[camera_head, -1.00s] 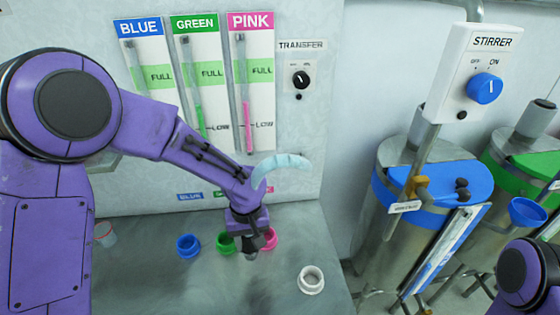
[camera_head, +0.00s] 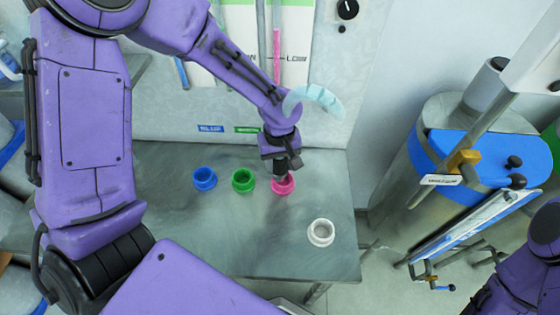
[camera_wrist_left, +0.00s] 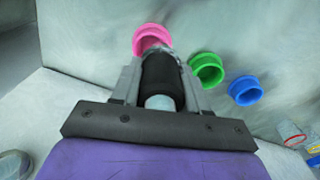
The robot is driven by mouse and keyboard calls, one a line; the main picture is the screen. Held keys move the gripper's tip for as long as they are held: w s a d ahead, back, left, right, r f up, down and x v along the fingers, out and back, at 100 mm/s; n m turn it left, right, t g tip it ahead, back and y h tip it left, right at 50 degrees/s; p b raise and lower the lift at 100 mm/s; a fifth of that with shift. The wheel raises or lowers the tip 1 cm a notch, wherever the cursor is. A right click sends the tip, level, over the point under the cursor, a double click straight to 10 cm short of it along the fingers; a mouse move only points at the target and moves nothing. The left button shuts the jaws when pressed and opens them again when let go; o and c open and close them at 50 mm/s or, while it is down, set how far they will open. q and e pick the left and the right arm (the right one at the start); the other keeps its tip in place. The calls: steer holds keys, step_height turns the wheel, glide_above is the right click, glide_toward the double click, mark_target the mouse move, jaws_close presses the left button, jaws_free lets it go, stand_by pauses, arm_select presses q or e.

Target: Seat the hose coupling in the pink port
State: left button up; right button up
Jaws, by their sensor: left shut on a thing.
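My left gripper (camera_head: 283,163) is shut on the hose coupling (camera_wrist_left: 162,82), a dark cylinder with a pale blue hose (camera_head: 316,99) at its upper end. The gripper points down at the pink port (camera_head: 284,187), a round collar on the steel table. The coupling's lower end is at the port's rim and overlaps it in the head view. In the left wrist view the pink port (camera_wrist_left: 151,38) shows just beyond the coupling, partly covered by it. I cannot tell whether the coupling's tip is inside the port. My right gripper is not in view.
A green port (camera_head: 243,181) and a blue port (camera_head: 204,179) stand left of the pink one. A white ring-shaped holder (camera_head: 321,232) stands at the right front of the table (camera_head: 200,235). The wall panel (camera_head: 330,115) rises behind. A blue-topped drum (camera_head: 475,165) stands right.

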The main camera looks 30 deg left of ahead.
arm_select(q)
steer(key=shift+w+f, duration=0.7)
steer(key=shift+w, duration=0.1)
steer(key=shift+w+f, duration=0.3)
steer(key=shift+f, duration=0.05)
steer(key=shift+f+p, duration=0.15)
steer(key=shift+p, duration=0.4)
steer(key=shift+w, duration=0.1)
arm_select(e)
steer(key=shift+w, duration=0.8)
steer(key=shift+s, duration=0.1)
arm_select(q)
steer(key=shift+f, duration=0.2)
